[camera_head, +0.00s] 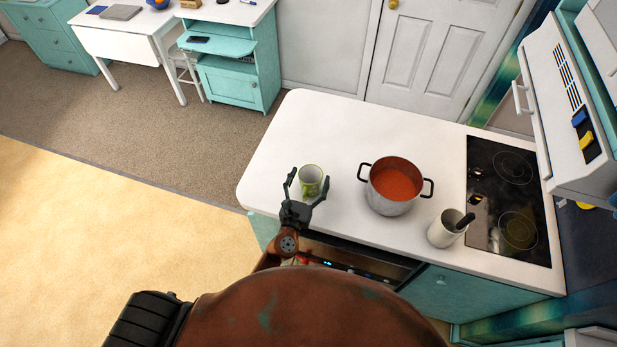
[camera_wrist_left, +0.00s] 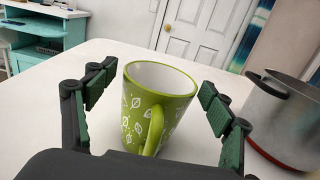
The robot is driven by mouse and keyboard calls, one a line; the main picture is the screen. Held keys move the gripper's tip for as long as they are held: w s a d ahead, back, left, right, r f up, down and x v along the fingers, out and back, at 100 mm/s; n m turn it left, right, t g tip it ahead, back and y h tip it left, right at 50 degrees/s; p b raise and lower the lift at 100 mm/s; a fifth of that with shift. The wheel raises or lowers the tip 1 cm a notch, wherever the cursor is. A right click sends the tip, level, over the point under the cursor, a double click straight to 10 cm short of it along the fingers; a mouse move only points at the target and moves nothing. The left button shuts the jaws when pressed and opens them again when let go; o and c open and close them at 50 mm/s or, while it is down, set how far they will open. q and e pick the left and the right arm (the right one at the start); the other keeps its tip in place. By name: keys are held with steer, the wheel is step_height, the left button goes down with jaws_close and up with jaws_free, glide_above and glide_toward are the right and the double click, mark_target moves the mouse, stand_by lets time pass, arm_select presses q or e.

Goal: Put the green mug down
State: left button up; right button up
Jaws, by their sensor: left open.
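The green mug (camera_head: 311,180) stands upright on the white countertop (camera_head: 290,130), left of the pot. In the left wrist view the mug (camera_wrist_left: 165,95) shows a white leaf pattern, a white inside that looks empty, and its handle turned toward my gripper. My left gripper (camera_head: 306,183) is open, with one finger on each side of the mug. In the left wrist view there are gaps between the fingers (camera_wrist_left: 155,100) and the mug. The mug's base is partly hidden behind my gripper's palm. My right gripper is not in view.
A metal pot (camera_head: 389,205) with red contents stands right of the mug. The counter behind and left of the mug is clear.

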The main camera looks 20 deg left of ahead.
arm_select(q)
steer(key=shift+r, duration=0.15)
steer(key=shift+s, duration=0.35)
steer(key=s+b, duration=0.1)
steer(key=s, duration=1)
steer(key=shift+s+a+b, duration=0.2)
steer(key=shift+b, duration=0.15)
